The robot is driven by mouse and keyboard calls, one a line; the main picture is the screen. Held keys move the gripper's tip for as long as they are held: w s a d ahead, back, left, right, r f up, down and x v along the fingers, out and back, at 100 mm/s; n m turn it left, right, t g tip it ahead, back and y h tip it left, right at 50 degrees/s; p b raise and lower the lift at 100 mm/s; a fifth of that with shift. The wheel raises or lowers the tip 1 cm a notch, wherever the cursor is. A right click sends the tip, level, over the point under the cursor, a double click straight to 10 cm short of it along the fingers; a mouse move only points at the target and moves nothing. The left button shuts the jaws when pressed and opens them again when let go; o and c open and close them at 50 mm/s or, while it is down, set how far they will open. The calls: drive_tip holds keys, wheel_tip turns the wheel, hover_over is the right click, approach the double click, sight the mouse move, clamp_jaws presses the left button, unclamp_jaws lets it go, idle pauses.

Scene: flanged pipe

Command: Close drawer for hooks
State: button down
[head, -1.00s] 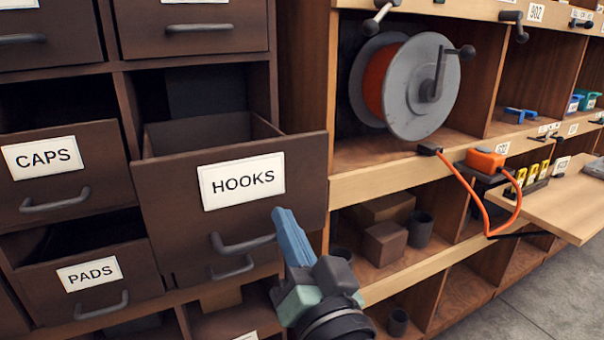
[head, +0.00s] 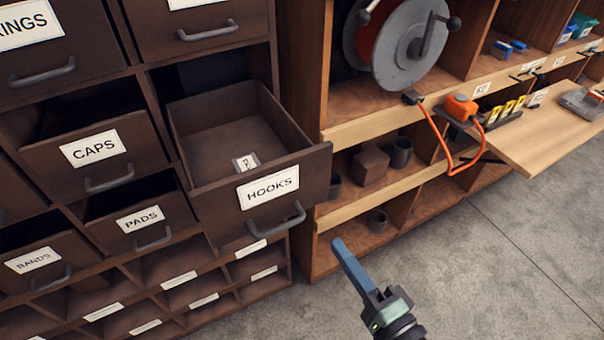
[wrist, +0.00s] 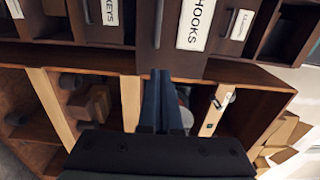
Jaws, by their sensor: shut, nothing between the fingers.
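The hooks drawer (head: 262,198) is pulled well out of the dark cabinet in the head view. Its white HOOKS label and bar handle (head: 278,220) face front. A small pale labelled item (head: 245,162) lies on its floor. My gripper (head: 340,245) has its blue fingers shut and empty. It is in front of the drawer, lower and to the right of the handle, apart from it. In the wrist view the HOOKS label (wrist: 196,22) is at the top, turned sideways, beyond the fingertips (wrist: 160,75).
The CAPS drawer (head: 95,163) and PADS drawer (head: 140,221) are to the left, also partly out. Right of the hooks drawer is a wooden shelf unit with a cable reel (head: 410,50) and a fold-out board (head: 540,135). The grey floor (head: 490,270) is clear.

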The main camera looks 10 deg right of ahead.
sight(303, 195)
drive_tip(key=p+x, duration=0.4)
drive_tip(key=x, duration=0.8)
drive_tip(key=shift+r, duration=0.15)
drive_tip(key=shift+x, duration=0.95)
